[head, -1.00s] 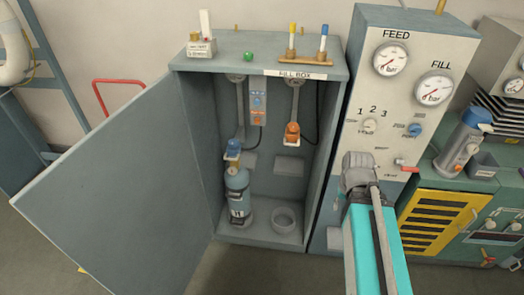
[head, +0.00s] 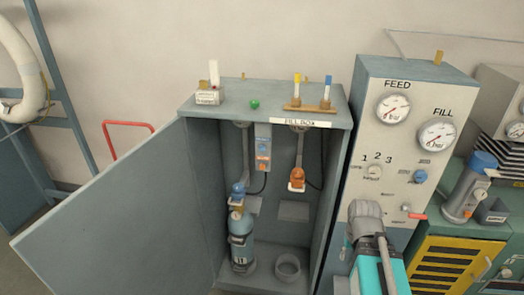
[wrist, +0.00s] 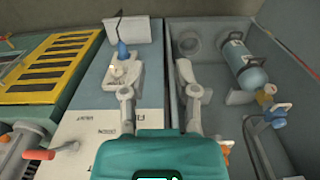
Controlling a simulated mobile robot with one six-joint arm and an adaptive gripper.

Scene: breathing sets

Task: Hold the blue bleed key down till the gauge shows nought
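The grey-white panel (head: 376,145) carries a FEED gauge (head: 393,108) and a FILL gauge (head: 437,135); their needles are too small to read exactly. A blue knob (head: 420,176) sits at the right of the panel; I cannot tell whether it is the bleed key. In the wrist view a small blue piece (wrist: 122,49) with a thin black line shows on the column's blue-grey part, near the left fingertip; whether they touch is unclear. My gripper (wrist: 155,72) is open with nothing visible between its fingers. In the head view my arm hides its fingertips.
The open fill box (head: 280,120) stands left of the panel, its door (head: 110,215) swung left. Inside are a blue cylinder (head: 241,240) and an empty ring holder (head: 287,267). A red-handled lever (head: 416,215) juts from the panel. A yellow-grilled unit (head: 450,265) stands at right.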

